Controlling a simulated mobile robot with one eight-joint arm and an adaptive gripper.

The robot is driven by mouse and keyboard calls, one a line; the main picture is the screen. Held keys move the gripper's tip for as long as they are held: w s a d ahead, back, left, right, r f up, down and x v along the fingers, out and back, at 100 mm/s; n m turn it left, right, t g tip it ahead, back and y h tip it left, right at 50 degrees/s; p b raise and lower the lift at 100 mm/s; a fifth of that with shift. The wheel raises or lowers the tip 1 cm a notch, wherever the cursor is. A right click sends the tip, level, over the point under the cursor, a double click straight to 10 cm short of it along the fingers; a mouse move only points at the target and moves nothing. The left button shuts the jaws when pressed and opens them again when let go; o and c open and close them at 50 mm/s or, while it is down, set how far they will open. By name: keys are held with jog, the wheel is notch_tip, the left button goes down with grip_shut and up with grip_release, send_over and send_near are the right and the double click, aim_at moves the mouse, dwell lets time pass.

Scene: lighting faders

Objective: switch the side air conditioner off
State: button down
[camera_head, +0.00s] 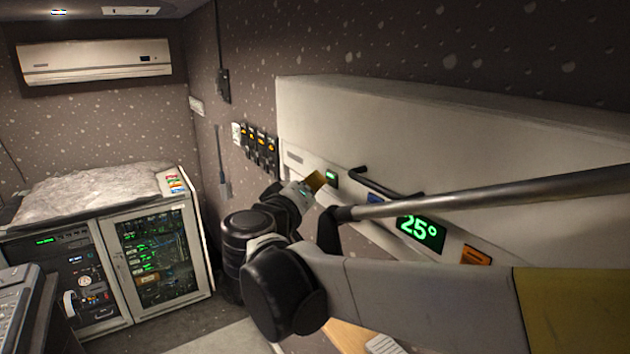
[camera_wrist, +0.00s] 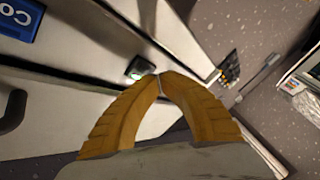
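The side air conditioner (camera_head: 420,125) is a large white unit on the right wall, with a green 25° display (camera_head: 421,231) lit on its front. A small dark switch with a green light (camera_head: 331,178) sits on its front panel; it also shows in the wrist view (camera_wrist: 139,68). My gripper (camera_head: 318,180) has yellow fingers and is just left of this switch in the head view. In the wrist view its fingertips (camera_wrist: 160,77) meet with nothing between them, close beside the switch. I cannot tell whether they touch it.
Several wall switches (camera_head: 260,144) are left of the unit. Another air conditioner (camera_head: 95,61) hangs on the back wall, above a rack cabinet (camera_head: 155,255).

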jog(key=shift+w+d, duration=0.1)
dwell(0.3)
jog(key=shift+w+d, duration=0.15)
jog(key=shift+d, duration=0.15)
jog(key=shift+a, duration=0.15)
jog(key=shift+s+a, duration=0.25)
jog(key=shift+a, duration=0.05)
jog(key=s+a, duration=0.3)
jog(key=a, duration=0.2)
jog(key=shift+b, duration=0.35)
dwell(1.2)
